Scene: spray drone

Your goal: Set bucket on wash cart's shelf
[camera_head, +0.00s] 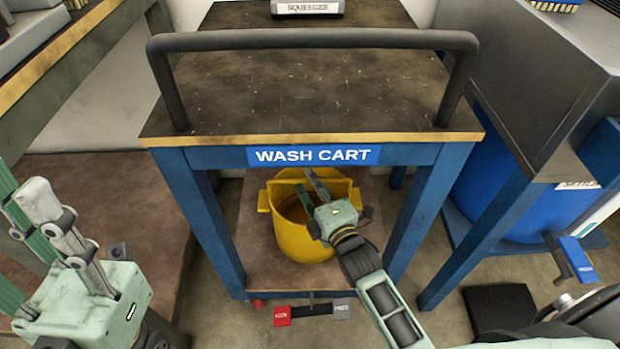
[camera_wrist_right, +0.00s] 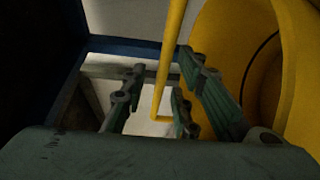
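The yellow bucket (camera_head: 300,240) stands upright on the brown lower shelf (camera_head: 258,268) of the blue-framed wash cart (camera_head: 215,158). My right gripper (camera_head: 308,188) reaches in under the cart top and is over the bucket's opening in the head view. In the right wrist view the two fingers (camera_wrist_right: 153,108) are apart, with the thin yellow handle (camera_wrist_right: 171,50) showing between them; contact is not clear. The bucket wall (camera_wrist_right: 215,45) is to the right there. My left gripper (camera_head: 25,205) is at the left edge, open and empty, away from the cart.
A black push handle (camera_head: 310,40) spans the cart top, which is mostly bare. A squeegee-labelled item (camera_head: 307,7) is at the back. Red and grey tags (camera_head: 312,311) are at the shelf's front. A bench stands left; a blue drum (camera_head: 510,195) stands right.

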